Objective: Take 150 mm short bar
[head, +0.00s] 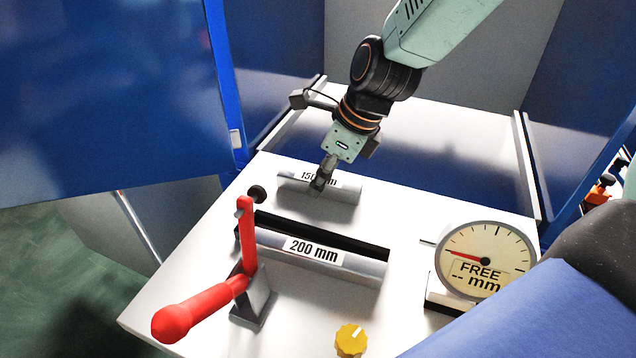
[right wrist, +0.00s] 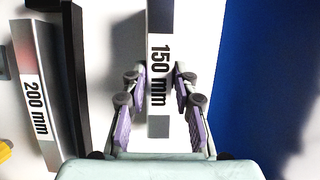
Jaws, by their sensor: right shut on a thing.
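The 150 mm short bar (head: 340,193) is a grey bar with a white label, at the back of the white work surface. It also shows upright in the middle of the right wrist view (right wrist: 158,40). My right gripper (head: 318,184) comes down from above and is shut on the bar near its middle, its fingers (right wrist: 154,88) on both sides of the label. The fingers hide part of the label in the head view. I cannot tell whether the bar is lifted. My left gripper is not in view.
The 200 mm bar (head: 350,263) lies in front, beside a black slot. A red-handled lever clamp (head: 205,305) stands front left. A dial gauge (head: 485,245) reading "FREE -- mm" is at right, a yellow knob (head: 351,340) in front. Blue panels (head: 110,100) flank the sides.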

